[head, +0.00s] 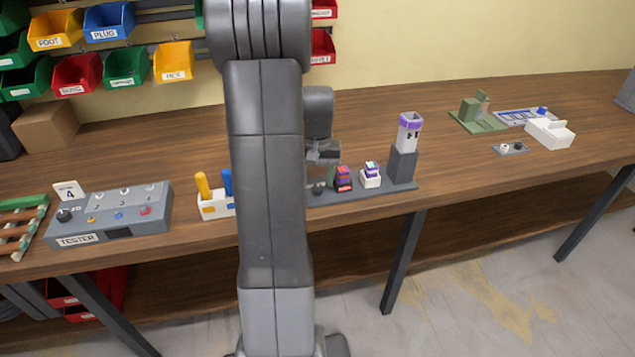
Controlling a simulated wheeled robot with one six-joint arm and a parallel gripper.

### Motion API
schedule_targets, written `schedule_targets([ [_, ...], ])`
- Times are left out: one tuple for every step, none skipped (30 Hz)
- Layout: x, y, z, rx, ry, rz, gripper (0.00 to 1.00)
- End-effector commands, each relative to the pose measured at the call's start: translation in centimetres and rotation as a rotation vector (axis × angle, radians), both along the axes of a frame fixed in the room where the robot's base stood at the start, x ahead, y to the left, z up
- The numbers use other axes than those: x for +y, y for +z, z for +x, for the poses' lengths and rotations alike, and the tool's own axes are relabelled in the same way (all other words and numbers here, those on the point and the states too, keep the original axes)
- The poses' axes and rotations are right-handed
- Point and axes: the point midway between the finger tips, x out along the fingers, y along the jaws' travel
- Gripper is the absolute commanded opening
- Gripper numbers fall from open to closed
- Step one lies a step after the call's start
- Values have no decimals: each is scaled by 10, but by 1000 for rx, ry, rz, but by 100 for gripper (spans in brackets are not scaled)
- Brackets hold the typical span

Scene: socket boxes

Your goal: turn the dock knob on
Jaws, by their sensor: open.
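A low dark grey base (405,188), which looks like the dock, lies along the front of the bench and carries a grey block with a purple-topped tower (409,132) at its right end. A small dark knob-like piece (318,188) stands at the base's visible left part, beside my arm. My gripper (323,158) is small in the head view, open, just above that piece. I see no contact, but the fingertips are hard to make out. My arm hides the base's left end, and the knob's setting cannot be read.
A red-and-purple piece (343,178) and a white-and-purple piece (370,174) stand on the base, right of my gripper. A grey tester box (108,212) and a white holder (214,209) with yellow and blue handles are left.

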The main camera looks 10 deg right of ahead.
Motion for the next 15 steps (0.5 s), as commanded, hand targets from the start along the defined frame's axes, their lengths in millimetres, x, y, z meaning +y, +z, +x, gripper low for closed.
schedule_targets([
  [0, 12, 1, -5, 0, -1, 50],
  [0, 20, 1, -7, 0, -2, 50],
  [0, 29, 1, -7, 0, -2, 50],
  [0, 36, 1, -6, 0, -1, 50],
  [0, 44, 1, -7, 0, -2, 50],
  [0, 53, 1, -7, 0, -2, 50],
  [0, 60, 1, -6, 0, -1, 50],
  [0, 67, 1, -6, 0, -1, 50],
  [0, 75, 1, -6, 0, -1, 50],
  [0, 81, 1, -6, 0, -1, 50],
  [0, 86, 1, -4, 0, -1, 50],
  [0, 93, 1, -5, 0, -1, 50],
  [0, 98, 1, -4, 0, -1, 50],
  [0, 102, 1, -4, 0, -1, 50],
  [0, 106, 1, -3, 0, -1, 50],
])
